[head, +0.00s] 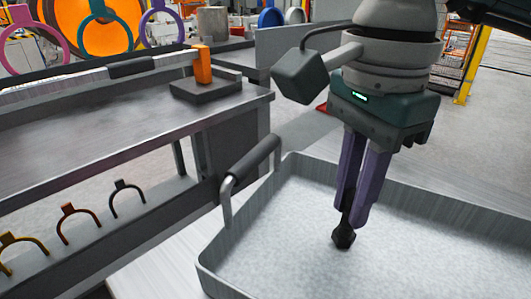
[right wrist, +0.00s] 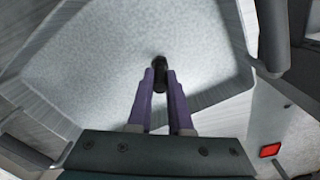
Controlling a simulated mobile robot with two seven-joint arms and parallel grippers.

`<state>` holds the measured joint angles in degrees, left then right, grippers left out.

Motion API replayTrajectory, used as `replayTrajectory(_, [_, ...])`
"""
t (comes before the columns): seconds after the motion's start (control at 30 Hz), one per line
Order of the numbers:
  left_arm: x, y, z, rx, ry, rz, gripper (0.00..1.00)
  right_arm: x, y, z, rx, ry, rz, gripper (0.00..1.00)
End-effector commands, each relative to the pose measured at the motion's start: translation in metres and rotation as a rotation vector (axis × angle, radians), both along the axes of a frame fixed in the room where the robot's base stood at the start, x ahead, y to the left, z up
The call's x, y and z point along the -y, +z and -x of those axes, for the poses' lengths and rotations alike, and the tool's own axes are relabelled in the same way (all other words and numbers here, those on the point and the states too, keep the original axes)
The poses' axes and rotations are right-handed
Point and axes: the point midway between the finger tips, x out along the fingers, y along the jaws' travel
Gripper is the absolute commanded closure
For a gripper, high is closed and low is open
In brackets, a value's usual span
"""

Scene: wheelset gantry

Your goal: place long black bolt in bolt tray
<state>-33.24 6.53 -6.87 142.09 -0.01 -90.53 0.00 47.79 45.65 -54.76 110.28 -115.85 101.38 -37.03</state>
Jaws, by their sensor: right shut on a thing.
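The long black bolt (head: 343,236) hangs head down from my right gripper (head: 354,215) in the head view. The purple fingers are shut on its shank, which is mostly hidden between them. The bolt is over the inside of the grey bolt tray (head: 212,272); I cannot tell whether its head touches the tray floor. In the right wrist view the bolt (right wrist: 159,68) shows dark between the tips of my right gripper (right wrist: 160,85), with the pale tray floor (right wrist: 90,60) behind it. No other bolt shows in the tray. My left gripper is not in view.
The tray has a dark bar handle (head: 250,165) on its left side. A grey workbench (head: 110,130) stands at the left, with an orange block on a dark base (head: 203,85) and several coloured forked pieces (head: 70,222) below. The visible tray floor is clear.

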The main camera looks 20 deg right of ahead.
Motion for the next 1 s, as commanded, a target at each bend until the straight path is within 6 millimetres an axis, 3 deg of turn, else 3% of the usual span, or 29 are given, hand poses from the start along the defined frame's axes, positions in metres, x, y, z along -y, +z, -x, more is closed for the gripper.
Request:
replayTrajectory(0.37, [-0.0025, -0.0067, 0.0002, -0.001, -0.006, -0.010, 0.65, -0.0006, -0.0068, -0.0001, 0.002, 0.000, 0.000, 1.00])
replayTrajectory(0.4, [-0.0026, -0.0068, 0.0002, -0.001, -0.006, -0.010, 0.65, -0.0005, -0.0069, 0.0000, 0.002, 0.000, 0.000, 0.81])
replayTrajectory(0.67, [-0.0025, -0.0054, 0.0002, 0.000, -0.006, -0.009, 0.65, -0.0005, -0.0055, 0.0000, 0.002, 0.000, 0.000, 0.52])
replayTrajectory(1.0, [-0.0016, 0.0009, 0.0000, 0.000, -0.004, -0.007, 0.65, -0.0005, 0.0013, -0.0003, 0.003, 0.000, -0.001, 0.52])
